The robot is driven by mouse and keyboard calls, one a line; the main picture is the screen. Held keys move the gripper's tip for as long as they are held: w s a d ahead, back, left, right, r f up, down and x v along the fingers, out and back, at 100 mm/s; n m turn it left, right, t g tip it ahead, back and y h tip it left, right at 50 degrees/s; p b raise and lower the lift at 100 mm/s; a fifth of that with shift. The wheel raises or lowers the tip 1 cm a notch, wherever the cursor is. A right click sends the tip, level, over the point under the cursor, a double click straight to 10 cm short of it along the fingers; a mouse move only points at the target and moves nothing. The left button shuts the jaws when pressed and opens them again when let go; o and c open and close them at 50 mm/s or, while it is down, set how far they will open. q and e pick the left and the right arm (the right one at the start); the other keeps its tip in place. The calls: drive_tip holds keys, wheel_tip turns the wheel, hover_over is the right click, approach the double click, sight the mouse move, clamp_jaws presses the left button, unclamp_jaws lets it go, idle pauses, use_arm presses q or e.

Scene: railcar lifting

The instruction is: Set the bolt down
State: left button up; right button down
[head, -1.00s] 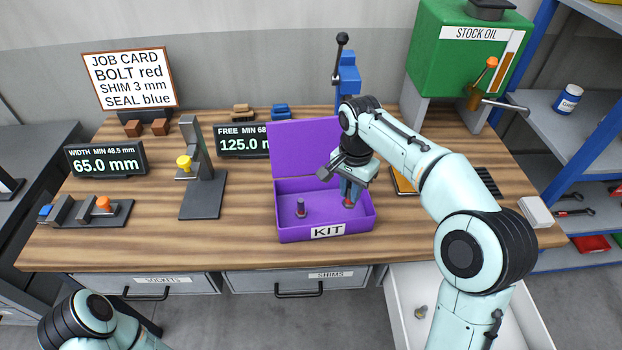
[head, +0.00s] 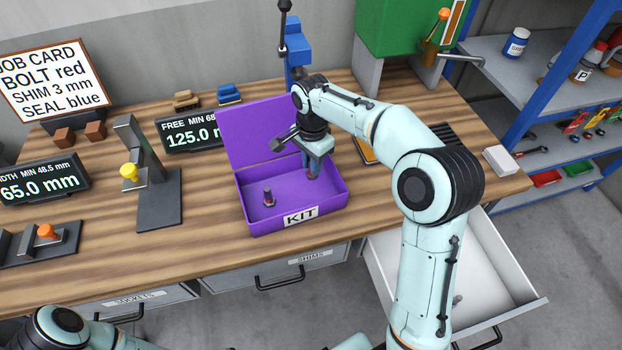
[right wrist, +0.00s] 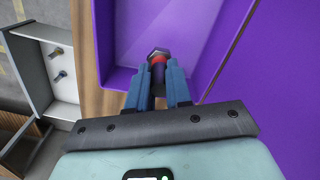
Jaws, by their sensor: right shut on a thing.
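My right gripper (head: 312,172) points down into the right part of the open purple kit box (head: 249,214). It is shut on a bolt (right wrist: 158,58) with a grey hex head and a red band, seen between the blue fingers (right wrist: 158,88) in the right wrist view. In the head view the fingers mostly hide this bolt, and I cannot tell whether it touches the box floor.
The job card (head: 52,80) reads bolt red, shim 3 mm, seal blue. The box lid (head: 258,135) stands open at the back. An open white drawer (head: 500,262) at the front right holds loose bolts (right wrist: 57,52). A gauge stand (head: 158,205) is left of the box.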

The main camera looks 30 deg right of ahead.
sight(312, 177)
use_arm(q)
drive_tip(key=shift+s+f+b, duration=0.3)
drive_tip(key=shift+s+f, duration=0.05)
drive_tip(key=shift+f, duration=0.05)
use_arm(e)
drive_tip(key=shift+f, duration=3.15)
drive_tip(key=shift+f, duration=0.2)
use_arm(q)
drive_tip(key=shift+s+f, duration=0.1)
use_arm(e)
drive_tip(key=c, duration=1)
unclamp_jaws()
drive_tip(key=shift+c, duration=0.2)
drive_tip(key=shift+r, duration=0.1)
wheel_tip(312, 177, up, 12)
drive_tip(key=shift+w+r+p, duration=0.1)
drive_tip(key=shift+p, duration=0.7)
use_arm(q)
drive_tip(key=shift+w+r, duration=1.1)
drive_tip(key=shift+r, duration=0.05)
